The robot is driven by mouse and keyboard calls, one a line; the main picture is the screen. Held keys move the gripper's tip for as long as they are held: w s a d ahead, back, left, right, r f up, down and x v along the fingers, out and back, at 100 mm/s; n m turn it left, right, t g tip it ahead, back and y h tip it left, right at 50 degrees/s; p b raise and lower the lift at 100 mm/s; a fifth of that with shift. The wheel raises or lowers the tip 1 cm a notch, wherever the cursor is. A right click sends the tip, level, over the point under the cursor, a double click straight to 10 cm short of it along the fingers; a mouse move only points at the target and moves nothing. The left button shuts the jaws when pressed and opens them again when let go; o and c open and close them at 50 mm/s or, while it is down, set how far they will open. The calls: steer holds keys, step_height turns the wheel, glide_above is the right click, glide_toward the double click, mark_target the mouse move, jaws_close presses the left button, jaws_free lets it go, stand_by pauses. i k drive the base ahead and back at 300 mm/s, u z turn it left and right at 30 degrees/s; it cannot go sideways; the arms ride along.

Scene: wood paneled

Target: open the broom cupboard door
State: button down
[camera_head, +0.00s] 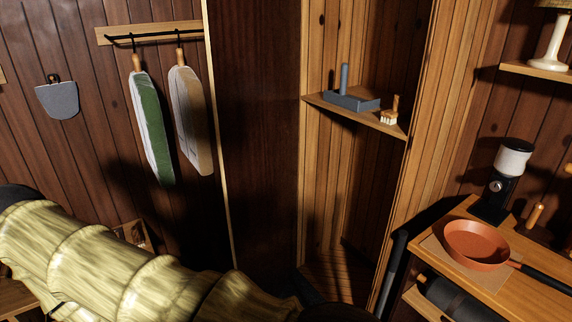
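The broom cupboard door (258,150) is a tall dark wood panel with a pale edge along its left side. It stands swung out to the left of the cupboard, so the opening is uncovered. The cupboard (325,190) shows its lighter wood inside, with a corner shelf (350,108). The foot of the door is hidden behind my arm. My arm, in ribbed yellow-green covering, crosses the lower left, and dark parts reach the bottom edge. My gripper's fingers cannot be made out. No door handle can be made out.
A blue dustpan-like piece (352,98) and a small brush (390,112) lie on the shelf. A dark upright bar (391,275) stands by the cupboard's right front. A counter at right holds an orange pan (475,242) and a grinder (506,175). Two covered boards (150,125) hang at left.

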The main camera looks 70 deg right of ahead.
mark_target(253, 49)
steer(key=k, duration=0.4)
steer(key=z, duration=1.35)
steer(key=i, duration=0.5)
steer(key=u, duration=0.05)
